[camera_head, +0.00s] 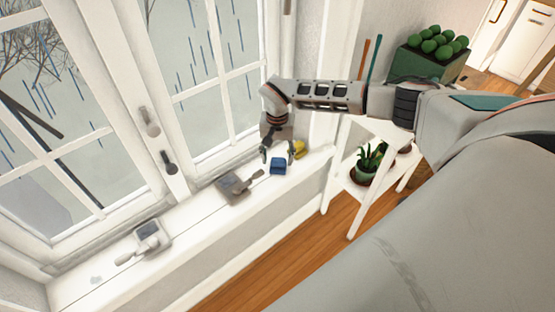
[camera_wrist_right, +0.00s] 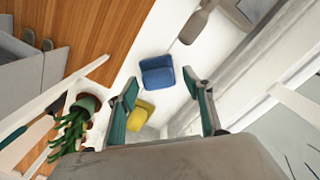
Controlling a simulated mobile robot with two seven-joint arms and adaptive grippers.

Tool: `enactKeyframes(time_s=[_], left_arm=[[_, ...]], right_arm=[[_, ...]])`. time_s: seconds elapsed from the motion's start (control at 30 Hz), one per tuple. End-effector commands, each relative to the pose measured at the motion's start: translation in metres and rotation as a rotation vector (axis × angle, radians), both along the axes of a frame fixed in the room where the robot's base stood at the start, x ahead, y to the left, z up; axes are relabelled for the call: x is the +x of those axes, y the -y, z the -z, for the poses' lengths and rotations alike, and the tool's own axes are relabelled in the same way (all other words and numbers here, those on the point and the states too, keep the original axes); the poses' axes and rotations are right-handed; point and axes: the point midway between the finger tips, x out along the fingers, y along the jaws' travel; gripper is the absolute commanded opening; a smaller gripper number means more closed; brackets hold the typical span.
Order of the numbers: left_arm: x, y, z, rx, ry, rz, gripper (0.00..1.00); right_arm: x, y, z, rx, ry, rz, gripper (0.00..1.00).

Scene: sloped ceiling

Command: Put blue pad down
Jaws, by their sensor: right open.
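The blue pad (camera_head: 278,166) rests on the white window sill (camera_head: 205,212). In the right wrist view the blue pad (camera_wrist_right: 158,73) lies ahead of the fingertips, nearer the left finger. My right gripper (camera_head: 277,153) is open and empty, just above and beside the pad; its two teal fingers (camera_wrist_right: 165,98) stand apart in the wrist view. A yellow pad (camera_head: 298,149) sits on the sill right by the gripper and shows in the wrist view (camera_wrist_right: 140,115). My left gripper is not in view.
A grey device with a handle (camera_head: 233,186) lies on the sill left of the blue pad, and another light one (camera_head: 148,235) lies further left. Window handles (camera_head: 169,162) jut out above the sill. A white plant stand (camera_head: 360,190) with a potted plant (camera_head: 366,165) stands at right.

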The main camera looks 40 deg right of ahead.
Motion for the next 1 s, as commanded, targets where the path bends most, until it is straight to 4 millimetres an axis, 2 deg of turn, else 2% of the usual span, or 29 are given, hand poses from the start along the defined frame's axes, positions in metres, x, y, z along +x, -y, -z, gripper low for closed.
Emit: enactKeyframes(time_s=[0.03,0.33,0.5,0.67,0.77,0.83,0.87,0.97,1.0], left_arm=[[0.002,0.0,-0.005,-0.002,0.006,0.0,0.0],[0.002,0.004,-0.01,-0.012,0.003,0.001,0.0],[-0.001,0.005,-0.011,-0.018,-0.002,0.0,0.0],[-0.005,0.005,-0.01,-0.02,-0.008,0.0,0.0],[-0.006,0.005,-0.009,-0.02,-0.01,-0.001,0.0],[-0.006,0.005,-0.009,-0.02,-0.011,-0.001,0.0],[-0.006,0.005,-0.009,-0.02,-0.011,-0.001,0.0],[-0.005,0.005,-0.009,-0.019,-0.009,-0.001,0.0],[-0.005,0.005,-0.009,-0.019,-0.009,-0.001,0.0]], right_arm=[[0.002,0.001,-0.014,-0.002,0.007,0.0,0.51],[0.002,0.0,-0.076,0.0,0.008,0.0,0.51],[0.001,0.0,-0.098,0.0,0.004,0.001,0.51],[-0.001,-0.004,-0.105,0.008,-0.001,0.001,0.51],[-0.01,-0.03,-0.094,0.071,-0.017,0.015,0.51],[-0.022,-0.068,-0.079,0.163,-0.038,0.04,0.51],[-0.029,-0.088,-0.072,0.214,-0.052,0.058,0.51],[-0.061,-0.17,-0.056,0.431,-0.129,0.159,0.51],[-0.076,-0.205,-0.054,0.528,-0.172,0.218,0.51]])
